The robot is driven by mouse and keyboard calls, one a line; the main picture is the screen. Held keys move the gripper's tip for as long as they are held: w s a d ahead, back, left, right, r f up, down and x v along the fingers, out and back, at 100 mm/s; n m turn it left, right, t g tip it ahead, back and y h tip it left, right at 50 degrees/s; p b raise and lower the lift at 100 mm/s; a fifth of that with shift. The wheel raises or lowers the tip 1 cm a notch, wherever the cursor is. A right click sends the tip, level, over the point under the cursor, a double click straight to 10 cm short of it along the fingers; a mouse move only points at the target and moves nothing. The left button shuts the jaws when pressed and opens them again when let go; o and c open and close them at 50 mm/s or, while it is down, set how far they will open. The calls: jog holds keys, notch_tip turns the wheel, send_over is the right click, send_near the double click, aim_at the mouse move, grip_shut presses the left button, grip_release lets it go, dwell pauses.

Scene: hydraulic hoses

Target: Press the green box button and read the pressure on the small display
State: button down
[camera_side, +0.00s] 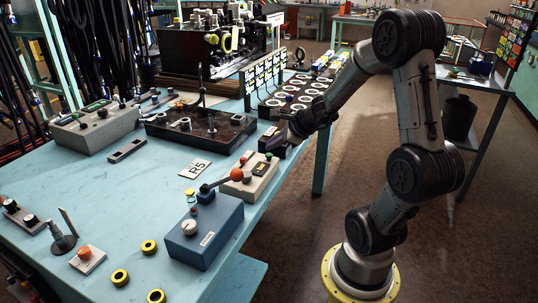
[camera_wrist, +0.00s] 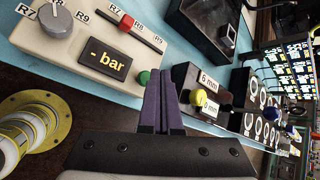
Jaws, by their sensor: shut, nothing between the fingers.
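The beige box (camera_wrist: 75,62) fills the upper left of the wrist view. It has a grey knob, a slider with a red handle, and a small dark display (camera_wrist: 104,60) reading "- bar". The green button (camera_wrist: 143,77) is at the box's right end. My gripper (camera_wrist: 160,80) is shut and empty, its dark fingertips just right of the green button in the picture; I cannot tell whether they touch it. In the side view the beige box (camera_side: 246,182) stands near the table's right edge, with my gripper (camera_side: 290,133) beyond its far end.
A dark box (camera_wrist: 185,76) with a yellow button and "6 mm" labels is right of my fingers. A blue box (camera_side: 205,235) with an orange-knobbed lever stands in front of the beige box. An R5 card (camera_side: 195,168) lies left. A black tray (camera_side: 200,130) is behind it.

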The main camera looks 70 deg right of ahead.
aim_at(273, 161)
jog(key=shift+f, duration=0.2)
dwell(0.5)
jog(key=shift+f, duration=0.25)
jog(key=shift+f, duration=0.55)
dwell(0.8)
jog(key=shift+r, duration=0.95)
notch_tip(273, 161, up, 5)
dwell(0.5)
jog(key=shift+w+a, duration=0.1)
dwell(0.4)
